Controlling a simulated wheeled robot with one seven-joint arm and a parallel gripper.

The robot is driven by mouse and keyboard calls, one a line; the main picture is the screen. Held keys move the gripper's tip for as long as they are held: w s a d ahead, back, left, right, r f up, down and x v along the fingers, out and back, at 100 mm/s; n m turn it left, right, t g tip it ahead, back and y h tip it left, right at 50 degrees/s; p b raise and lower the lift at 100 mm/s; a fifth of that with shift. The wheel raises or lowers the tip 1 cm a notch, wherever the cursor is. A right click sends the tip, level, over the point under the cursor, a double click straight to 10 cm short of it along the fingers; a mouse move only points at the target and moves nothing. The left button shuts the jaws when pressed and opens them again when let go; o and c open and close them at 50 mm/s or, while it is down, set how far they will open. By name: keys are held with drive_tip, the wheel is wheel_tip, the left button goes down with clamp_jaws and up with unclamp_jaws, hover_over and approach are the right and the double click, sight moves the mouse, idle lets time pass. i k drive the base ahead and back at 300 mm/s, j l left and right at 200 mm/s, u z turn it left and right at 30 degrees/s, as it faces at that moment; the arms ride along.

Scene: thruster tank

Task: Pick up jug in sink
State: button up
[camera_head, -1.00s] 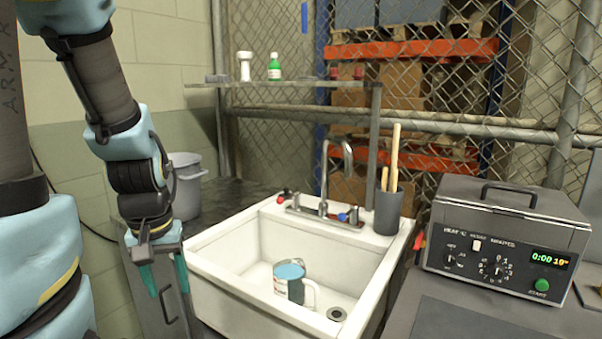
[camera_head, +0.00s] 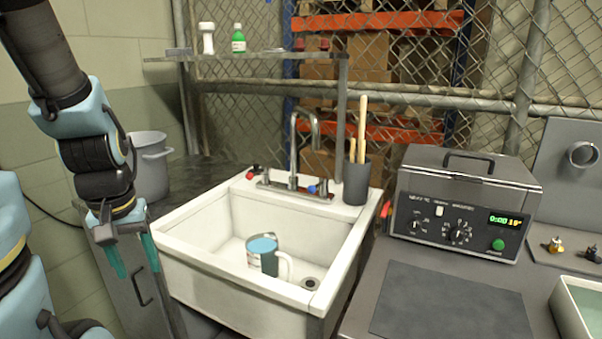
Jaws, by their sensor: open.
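The jug (camera_head: 262,254) stands upright on the floor of the white sink (camera_head: 195,276), near the drain. It has a pale body, a blue top or contents and a white handle on its right side. My gripper (camera_head: 136,268) has two teal fingers pointing down, spread apart and empty. It hangs to the left of the sink, outside its left rim and clear of the jug.
A faucet (camera_head: 294,150) rises at the sink's back edge, beside a dark holder (camera_head: 357,181) with wooden sticks. A shelf (camera_head: 270,54) spans above. A grey pot (camera_head: 150,166) stands back left. A box-shaped device (camera_head: 464,205) and a dark mat (camera_head: 450,300) lie right.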

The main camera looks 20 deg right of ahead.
sight(271, 266)
drive_tip(key=i+j+z, duration=0.45)
drive_tip(key=j, duration=0.2)
drive_tip(key=i+j+z, duration=0.45)
drive_tip(key=j, duration=0.35)
